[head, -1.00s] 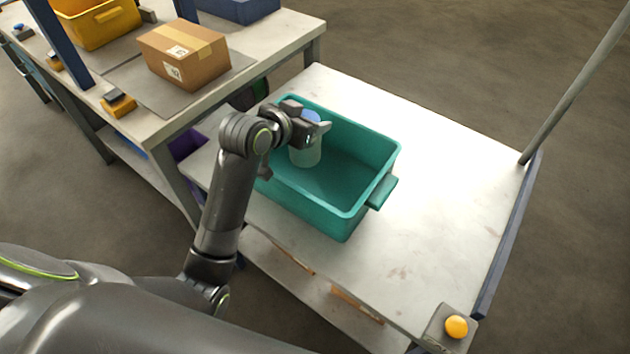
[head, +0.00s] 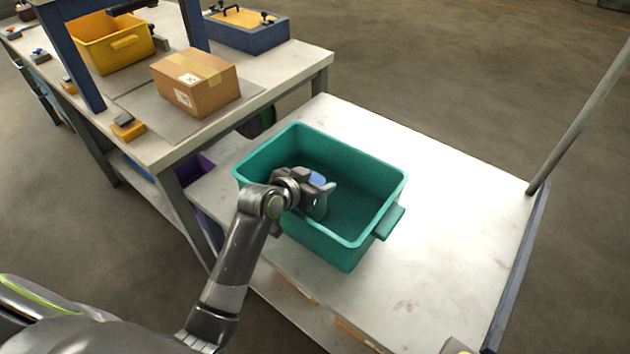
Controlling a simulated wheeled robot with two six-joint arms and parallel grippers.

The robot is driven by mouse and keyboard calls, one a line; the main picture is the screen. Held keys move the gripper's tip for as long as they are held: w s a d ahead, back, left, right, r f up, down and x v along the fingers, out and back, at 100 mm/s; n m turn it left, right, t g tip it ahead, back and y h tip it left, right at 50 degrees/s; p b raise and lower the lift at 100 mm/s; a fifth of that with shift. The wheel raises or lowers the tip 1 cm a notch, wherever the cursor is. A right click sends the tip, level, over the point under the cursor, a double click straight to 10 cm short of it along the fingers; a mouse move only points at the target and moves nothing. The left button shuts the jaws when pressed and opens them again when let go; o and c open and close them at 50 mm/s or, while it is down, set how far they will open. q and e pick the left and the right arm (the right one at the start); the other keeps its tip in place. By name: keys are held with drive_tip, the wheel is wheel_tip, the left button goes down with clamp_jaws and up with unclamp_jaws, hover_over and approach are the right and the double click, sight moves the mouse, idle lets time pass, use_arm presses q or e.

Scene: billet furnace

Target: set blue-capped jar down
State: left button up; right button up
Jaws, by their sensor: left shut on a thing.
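The blue-capped jar (head: 319,179) is inside the teal bin, mostly hidden behind my left gripper, with part of its blue cap showing. My left gripper (head: 322,192) is shut on the jar and reaches over the bin's near left wall, down inside the bin. Whether the jar touches the bin floor cannot be told. The teal bin (head: 372,165) stands on a pale cart top and otherwise looks empty.
The cart top (head: 450,190) is clear to the right of the bin. A grey post (head: 580,115) rises at its right edge. On the left, a workbench holds a cardboard box (head: 196,82), a yellow bin (head: 115,42) and a blue case (head: 246,28).

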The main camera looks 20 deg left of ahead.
use_arm(q)
drive_tip(key=shift+f, duration=0.1)
drive_tip(key=o, duration=1.4)
drive_tip(key=shift+r, duration=0.2)
drive_tip(key=v, duration=1.2)
